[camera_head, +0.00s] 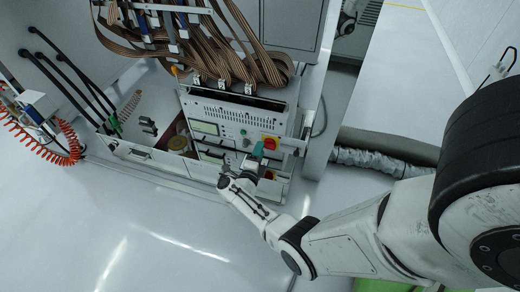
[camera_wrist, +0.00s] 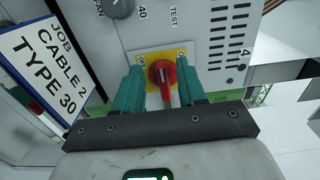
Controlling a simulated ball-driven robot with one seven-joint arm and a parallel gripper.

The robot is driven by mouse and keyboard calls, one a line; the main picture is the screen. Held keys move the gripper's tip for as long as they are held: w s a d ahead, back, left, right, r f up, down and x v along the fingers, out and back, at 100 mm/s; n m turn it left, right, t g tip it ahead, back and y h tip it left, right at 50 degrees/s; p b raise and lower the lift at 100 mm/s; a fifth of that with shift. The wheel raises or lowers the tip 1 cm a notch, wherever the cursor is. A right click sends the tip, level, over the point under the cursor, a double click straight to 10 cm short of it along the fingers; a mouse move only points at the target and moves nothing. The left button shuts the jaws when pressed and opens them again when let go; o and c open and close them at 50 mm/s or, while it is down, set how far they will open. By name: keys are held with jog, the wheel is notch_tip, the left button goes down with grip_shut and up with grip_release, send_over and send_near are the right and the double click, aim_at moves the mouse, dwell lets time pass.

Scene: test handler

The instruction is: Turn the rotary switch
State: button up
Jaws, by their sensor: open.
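The rotary switch (camera_wrist: 163,78) is a red knob on a yellow plate (camera_wrist: 184,60). In the wrist view it sits between the two teal fingers of my gripper (camera_wrist: 164,90), with its handle pointing toward my palm. My gripper is open, one finger on each side of the knob; I cannot tell whether either finger touches it. In the head view the red and yellow switch (camera_head: 270,143) is on the right side of the grey panel (camera_head: 235,116). My gripper (camera_head: 257,152) is just at its lower left, and my arm reaches in from the right.
A grey dial (camera_wrist: 118,8) is on the panel above left. A sign reading "TYPE 30" (camera_wrist: 50,70) stands left of my gripper. Brown ribbon cables (camera_head: 200,45) hang above the panel. An orange coiled hose (camera_head: 65,150) is at far left. The floor (camera_head: 150,235) in front is open.

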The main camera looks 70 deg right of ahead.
jog(key=a+p, duration=0.2)
jog(key=a, duration=0.7)
jog(key=shift+s+a, duration=0.25)
jog(key=shift+s, duration=0.15)
